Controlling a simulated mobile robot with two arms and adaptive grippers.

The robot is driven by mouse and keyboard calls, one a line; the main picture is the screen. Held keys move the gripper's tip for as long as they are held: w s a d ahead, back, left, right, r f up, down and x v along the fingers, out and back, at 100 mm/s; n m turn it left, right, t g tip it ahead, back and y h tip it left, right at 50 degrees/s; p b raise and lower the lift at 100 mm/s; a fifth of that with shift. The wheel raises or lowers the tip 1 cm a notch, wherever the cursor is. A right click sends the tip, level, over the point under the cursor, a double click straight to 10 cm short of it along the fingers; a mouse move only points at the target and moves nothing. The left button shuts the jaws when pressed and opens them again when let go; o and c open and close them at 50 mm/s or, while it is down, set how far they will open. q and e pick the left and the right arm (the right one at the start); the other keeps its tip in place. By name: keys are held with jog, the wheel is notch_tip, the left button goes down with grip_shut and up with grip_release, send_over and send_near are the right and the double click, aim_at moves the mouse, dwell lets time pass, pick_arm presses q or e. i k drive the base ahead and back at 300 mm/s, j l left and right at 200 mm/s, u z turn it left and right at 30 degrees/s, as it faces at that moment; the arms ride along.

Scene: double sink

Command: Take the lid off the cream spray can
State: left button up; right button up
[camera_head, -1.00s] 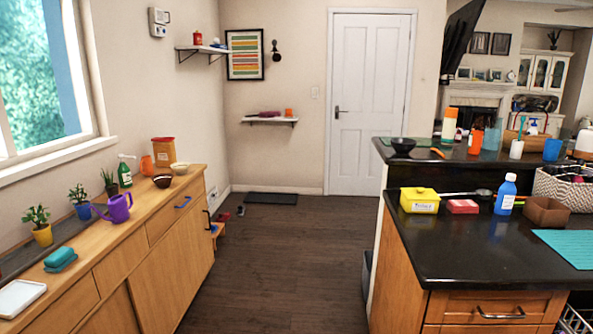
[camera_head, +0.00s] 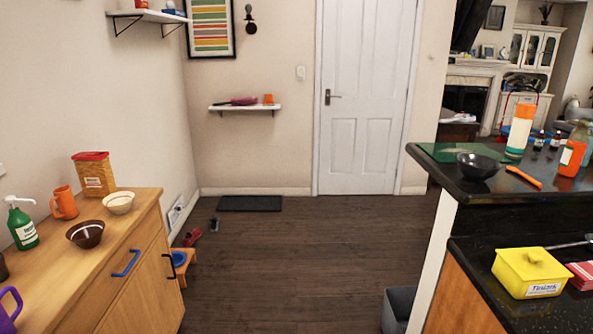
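A tall cream-white can (camera_head: 521,130) with an orange top stands upright on the raised dark counter at the right. It looks like the cream spray can, but its label is too small to read. The orange top appears to sit on it. Neither of my grippers is in view.
The raised dark counter (camera_head: 453,187) also holds a black bowl (camera_head: 478,166), an orange-handled item (camera_head: 524,178) and an orange bottle (camera_head: 571,158). A yellow box (camera_head: 532,272) is on the lower counter. A wooden cabinet (camera_head: 155,262) lines the left. The floor (camera_head: 290,270) between is clear.

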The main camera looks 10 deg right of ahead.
aim_at(524, 110)
jog(key=i+j+z, duration=0.1)
jog(key=i+z, duration=0.3)
jog(key=i, duration=2.2)
jog(key=i+z, duration=0.15)
jog(key=i, duration=0.45)
jog(key=i+j+z, duration=0.1)
jog(key=i, duration=0.45)
jog(key=i+j+z, duration=0.15)
jog(key=i, duration=0.4)
jog(key=i+j+z, duration=0.15)
jog(key=i, duration=0.45)
jog(key=i+l+z, duration=0.2)
jog(key=i+z, duration=0.75)
jog(key=i, duration=0.15)
jog(key=i+j+z, duration=0.2)
jog(key=i+z, duration=0.45)
jog(key=i, duration=0.45)
jog(key=i+j+z, duration=0.15)
jog(key=i, duration=0.5)
jog(key=i+j+z, duration=0.2)
jog(key=i, duration=0.5)
